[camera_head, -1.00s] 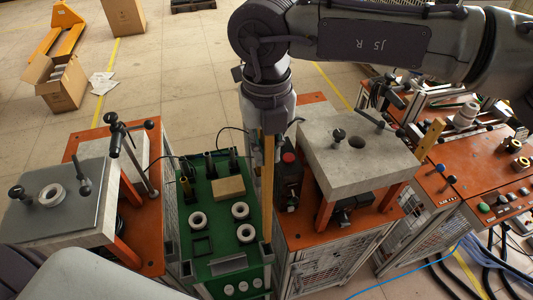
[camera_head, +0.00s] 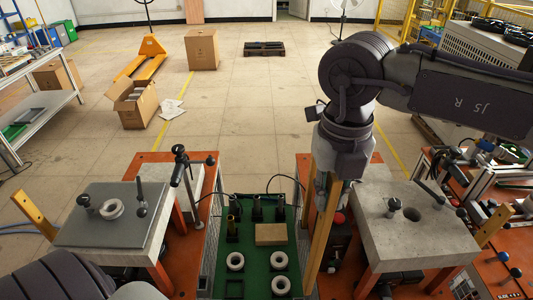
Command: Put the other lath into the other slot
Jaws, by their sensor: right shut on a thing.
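My right gripper (camera_head: 338,180) points down beside the right edge of the green-topped table. It is shut on a long wooden lath (camera_head: 322,235), which hangs nearly upright, slightly tilted, its lower end near the bottom of the picture. I cannot tell whether that end touches anything. No slot shows clearly; the near part of the green table (camera_head: 260,265) is cut off by the picture edge. Another wooden strip (camera_head: 492,225) stands tilted at the right stone-topped table, and one more (camera_head: 35,215) at the far left. My left gripper is not in view.
The green table bears white rings (camera_head: 280,261), a wooden block (camera_head: 271,234) and dark upright posts. A grey plate (camera_head: 110,214) lies on the left table. The right stone slab (camera_head: 415,235) has knobs and a hole.

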